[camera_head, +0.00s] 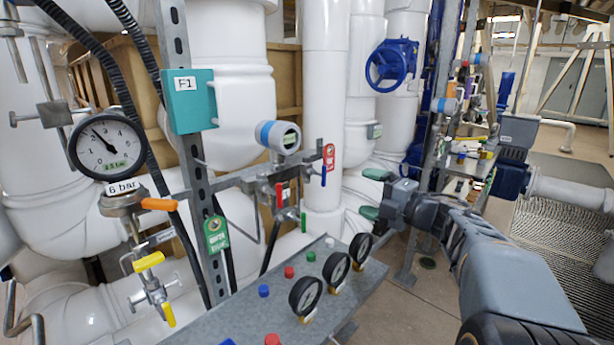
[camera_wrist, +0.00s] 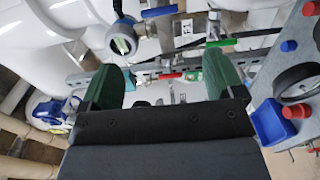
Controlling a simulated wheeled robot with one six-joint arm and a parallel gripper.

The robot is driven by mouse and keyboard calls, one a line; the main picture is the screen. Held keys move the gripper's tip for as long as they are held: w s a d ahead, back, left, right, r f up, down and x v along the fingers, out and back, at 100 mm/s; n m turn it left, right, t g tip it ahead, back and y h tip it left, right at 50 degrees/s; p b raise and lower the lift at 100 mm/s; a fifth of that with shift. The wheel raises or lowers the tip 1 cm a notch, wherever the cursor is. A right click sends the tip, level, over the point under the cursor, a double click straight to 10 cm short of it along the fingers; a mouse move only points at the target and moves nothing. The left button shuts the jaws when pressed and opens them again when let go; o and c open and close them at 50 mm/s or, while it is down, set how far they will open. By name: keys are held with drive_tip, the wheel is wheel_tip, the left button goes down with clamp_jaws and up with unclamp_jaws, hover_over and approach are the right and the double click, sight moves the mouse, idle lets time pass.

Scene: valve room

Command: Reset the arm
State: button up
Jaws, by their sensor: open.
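My gripper (camera_head: 372,194) is at the right of centre in the head view, with my grey arm reaching in from the lower right. Its two green fingers are apart with nothing between them. In the wrist view my gripper (camera_wrist: 160,85) shows both green fingers spread, with pipework and a small gauge beyond. The fingers are close to the white vertical pipe (camera_head: 323,110) and above the right end of the grey panel (camera_head: 235,325); I cannot tell the exact gap.
A pressure gauge (camera_head: 107,145) and valves with orange (camera_head: 160,204) and yellow (camera_head: 148,261) handles stand at the left. The panel carries several small gauges (camera_head: 306,295) and coloured buttons. A blue handwheel (camera_head: 390,65) is behind. Open floor (camera_head: 435,285) lies under my arm.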

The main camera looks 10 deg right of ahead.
drive_tip(key=w+d+f+m+t+h, duration=0.3)
drive_tip(key=d+m+h, duration=0.6)
drive_tip(key=m+h, duration=0.1)
drive_tip(key=s+d+f+m+g+h+p, duration=0.35)
drive_tip(key=s+m+g+h, duration=0.3)
drive_tip(key=m, duration=0.45)
drive_tip(key=s+a+f+m+g+y+p, duration=0.1)
drive_tip(key=s+a+f+m+g+p, duration=0.3)
drive_tip(key=s+a, duration=0.2)
drive_tip(key=s+a+r+g+y+p, duration=0.1)
drive_tip(key=s+a+r+y+p, duration=0.1)
drive_tip(key=s+a+p, duration=0.2)
drive_tip(key=s+a+r+g+y+p, duration=0.2)
drive_tip(key=s+a+r+y+p, duration=0.1)
drive_tip(key=a, duration=0.8)
drive_tip(key=s+p, duration=0.1)
drive_tip(key=s, duration=0.1)
drive_tip(key=shift+s, duration=0.35)
